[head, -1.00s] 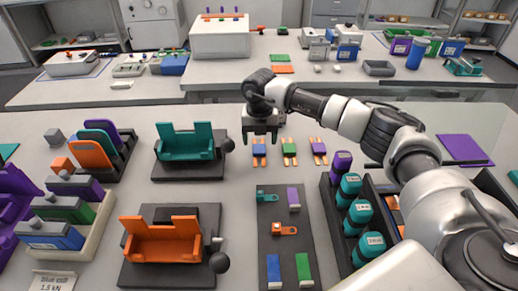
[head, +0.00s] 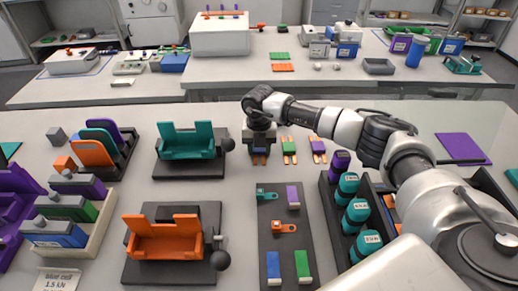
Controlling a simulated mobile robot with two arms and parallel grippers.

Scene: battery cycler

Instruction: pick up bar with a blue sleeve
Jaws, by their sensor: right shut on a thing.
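The bar with a blue sleeve (head: 259,159) lies on the table at the left end of a row of three copper-ended bars. My right gripper (head: 259,151) has come down over it from above and is shut on it. The gripper hides most of the bar; its copper-coloured prongs show below the fingers. The bar with a green sleeve (head: 289,148) and the bar with a purple sleeve (head: 318,147) lie just to the right, apart from the gripper. My left gripper is out of the frame.
A teal fixture (head: 186,150) stands close left of the gripper, with a dark ball knob on its near side. A dark board (head: 278,215) with clips and blocks lies in front. Table behind the bars is clear.

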